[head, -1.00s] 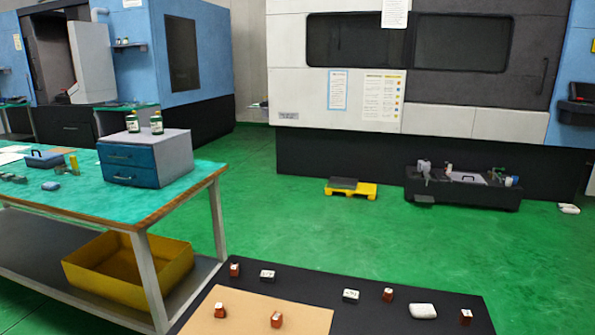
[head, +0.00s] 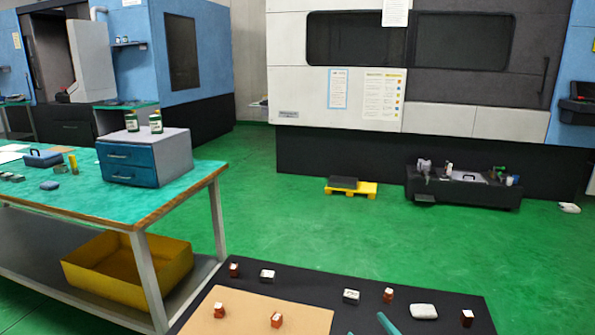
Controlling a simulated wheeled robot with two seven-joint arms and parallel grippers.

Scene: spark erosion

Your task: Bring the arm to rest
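Two teal finger-like tips show at the bottom edge, right of centre, in the head view; I take them for my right gripper (head: 369,328). They stand apart with nothing visible between them, over the front part of the black table top (head: 310,280). The rest of that arm is below the picture. My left gripper and arm are not in view.
On the black top lie a tan board (head: 270,303), several red-brown blocks with white tops, two grey-white blocks, and a white rounded piece (head: 423,311) near the teal tips. A teal-topped workbench (head: 90,205) with a drawer box (head: 145,160) stands left.

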